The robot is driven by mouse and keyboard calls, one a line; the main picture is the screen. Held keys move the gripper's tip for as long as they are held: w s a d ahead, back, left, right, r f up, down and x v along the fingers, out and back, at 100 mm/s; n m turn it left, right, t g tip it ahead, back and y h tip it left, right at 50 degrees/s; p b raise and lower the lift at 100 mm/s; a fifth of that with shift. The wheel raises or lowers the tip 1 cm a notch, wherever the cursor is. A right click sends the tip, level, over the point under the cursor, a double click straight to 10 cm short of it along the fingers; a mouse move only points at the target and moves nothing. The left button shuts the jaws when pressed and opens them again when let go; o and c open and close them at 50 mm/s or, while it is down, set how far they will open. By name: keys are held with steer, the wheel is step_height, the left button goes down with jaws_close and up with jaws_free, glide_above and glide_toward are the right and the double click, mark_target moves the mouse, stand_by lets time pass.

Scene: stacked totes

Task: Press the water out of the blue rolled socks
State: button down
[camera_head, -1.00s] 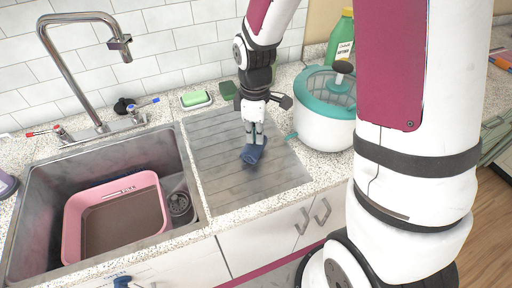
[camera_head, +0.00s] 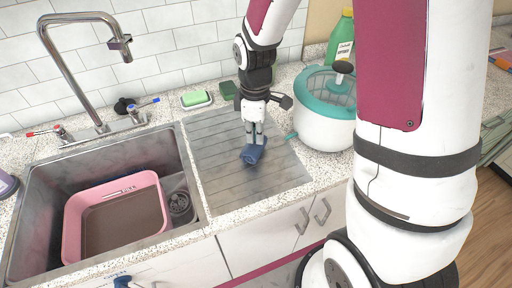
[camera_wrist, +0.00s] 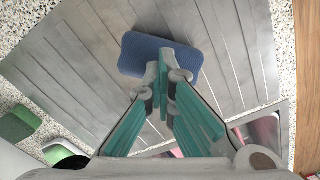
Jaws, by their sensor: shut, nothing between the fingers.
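The blue rolled socks (camera_head: 252,154) lie on the grooved metal drainboard (camera_head: 215,160) right of the sink. They also show in the wrist view (camera_wrist: 160,55) as a blue bundle beyond the fingertips. My gripper (camera_head: 255,142) points down at the socks with its fingers shut and nothing between them. In the wrist view the closed fingertips (camera_wrist: 167,62) overlap the near edge of the socks. They look to be at or just above the socks; I cannot tell if they touch.
A pink basin (camera_head: 112,215) sits in the metal sink (camera_head: 30,215) at left, under the faucet (camera_head: 90,70). A white and teal spinner (camera_head: 325,115) stands right of the drainboard. A green sponge on a dish (camera_head: 195,98) is behind. The drainboard around the socks is clear.

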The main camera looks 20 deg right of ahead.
step_height(320, 180, up, 8)
steer(key=p, duration=0.4)
stand_by(0.5)
steer(key=shift+f, duration=0.1)
steer(key=s+r+m+t, duration=0.3)
steer(key=s+r+m, duration=0.35)
steer(key=r, duration=0.75)
steer(key=s+r+m+t, duration=0.1)
steer(key=s+r+m, duration=0.1)
steer(key=s, duration=0.5)
steer(key=s+r+m+t, duration=0.1)
steer(key=s+r+m, duration=0.2)
steer(key=s, duration=0.4)
steer(key=shift+s+r+t, duration=0.2)
steer(key=shift+r+t, duration=0.1)
steer(key=shift+r, duration=0.6)
